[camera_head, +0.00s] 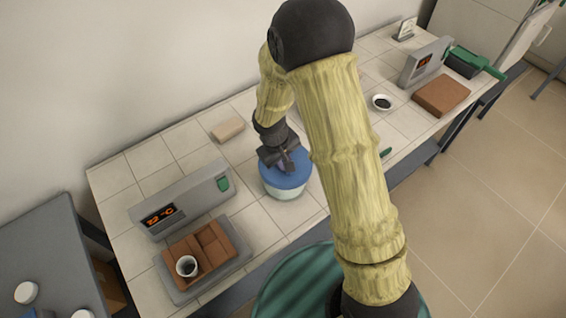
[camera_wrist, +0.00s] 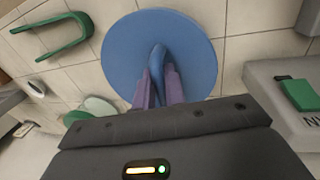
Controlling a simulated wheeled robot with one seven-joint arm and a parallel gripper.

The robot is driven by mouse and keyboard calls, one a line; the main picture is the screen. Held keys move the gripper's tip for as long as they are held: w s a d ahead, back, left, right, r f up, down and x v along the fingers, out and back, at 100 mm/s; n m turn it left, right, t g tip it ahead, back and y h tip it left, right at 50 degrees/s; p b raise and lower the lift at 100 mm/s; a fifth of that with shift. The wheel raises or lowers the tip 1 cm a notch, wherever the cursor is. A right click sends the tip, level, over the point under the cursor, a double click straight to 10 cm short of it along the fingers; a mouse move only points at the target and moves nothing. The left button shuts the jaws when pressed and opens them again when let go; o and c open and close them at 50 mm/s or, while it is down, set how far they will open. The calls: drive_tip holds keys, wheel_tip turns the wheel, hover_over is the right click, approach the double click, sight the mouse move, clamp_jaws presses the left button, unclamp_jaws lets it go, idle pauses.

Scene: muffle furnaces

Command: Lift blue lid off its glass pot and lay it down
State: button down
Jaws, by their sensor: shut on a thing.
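The blue lid (camera_head: 287,178) is on top of the glass pot (camera_head: 286,191) in the middle of the tiled bench. The pot is pale and round, and little of it shows below the lid. In the wrist view the lid (camera_wrist: 190,60) is a wide blue disc with a raised handle (camera_wrist: 157,62) and hides the pot. My gripper (camera_head: 286,160) is above the lid, and in the wrist view its fingers (camera_wrist: 158,84) are shut on the handle. The lid looks level; I cannot tell whether any gap separates it from the pot.
A furnace unit (camera_head: 181,203) with brown bricks and a small cup (camera_head: 187,266) stands left of the pot. A tan block (camera_head: 227,130) lies behind. A small dish (camera_head: 382,102) and brown slab (camera_head: 441,95) are farther right. Green tongs (camera_wrist: 62,37) lie beside the lid. Tiles at the far left are clear.

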wheel_tip(320, 180, up, 9)
drive_tip(key=shift+r+b, duration=0.1)
drive_tip(key=shift+b, duration=0.2)
drive_tip(key=shift+r, duration=0.1)
idle(0.4)
wheel_tip(320, 180, up, 4)
drive_tip(key=p, duration=0.3)
idle(0.6)
drive_tip(key=shift+w, duration=0.1)
